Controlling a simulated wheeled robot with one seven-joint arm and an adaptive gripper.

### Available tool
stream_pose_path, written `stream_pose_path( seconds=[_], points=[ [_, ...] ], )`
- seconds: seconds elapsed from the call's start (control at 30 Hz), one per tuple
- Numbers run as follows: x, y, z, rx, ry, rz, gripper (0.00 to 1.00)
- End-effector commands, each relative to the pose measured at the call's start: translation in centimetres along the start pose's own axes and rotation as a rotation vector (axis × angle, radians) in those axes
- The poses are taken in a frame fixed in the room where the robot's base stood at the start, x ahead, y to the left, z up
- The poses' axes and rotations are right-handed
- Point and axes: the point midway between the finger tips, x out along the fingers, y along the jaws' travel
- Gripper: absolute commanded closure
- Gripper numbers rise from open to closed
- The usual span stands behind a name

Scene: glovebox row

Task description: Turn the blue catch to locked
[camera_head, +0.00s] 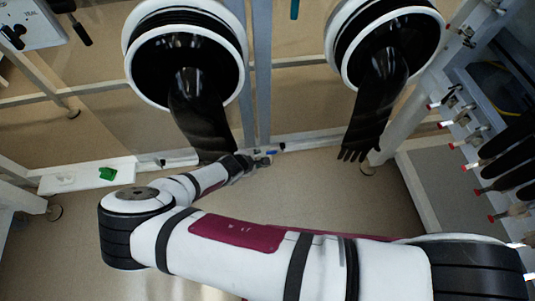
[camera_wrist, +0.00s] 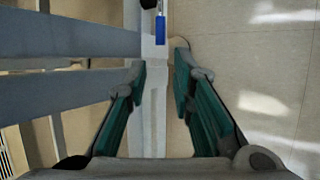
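The blue catch (camera_wrist: 160,29) shows in the wrist view as a small upright blue piece on a pale rail, just beyond my fingertips, with a dark round part above it. In the head view it is a tiny blue spot (camera_head: 271,152) at the tip of my arm. My gripper (camera_wrist: 160,62) is open, with one green-padded finger on each side of the pale rail. Nothing is held between the fingers, and the catch looks clear of them. In the head view my gripper (camera_head: 257,161) is small and its fingers are hard to make out.
Two black gloves (camera_head: 200,110) (camera_head: 372,100) hang from round white ports above and beside my gripper. A white ledge (camera_head: 75,178) with a green piece (camera_head: 107,173) lies at the left. A rack with red-tipped pegs (camera_head: 480,150) stands at the right. Open floor (camera_head: 330,190) lies below.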

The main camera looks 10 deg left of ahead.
Motion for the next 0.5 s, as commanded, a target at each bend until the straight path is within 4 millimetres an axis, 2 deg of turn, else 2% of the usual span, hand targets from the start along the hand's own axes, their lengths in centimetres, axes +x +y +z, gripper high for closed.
stream_pose_path(
  seconds=[0.03, 0.3, 0.5],
  points=[
    [1.2, -0.2, 0.0, -0.001, -0.001, -0.001, 0.78],
    [6.7, -0.3, 0.0, 0.001, -0.002, -0.002, 0.78],
    [9.8, -0.2, 0.0, 0.001, -0.001, -0.002, 0.78]
  ],
)
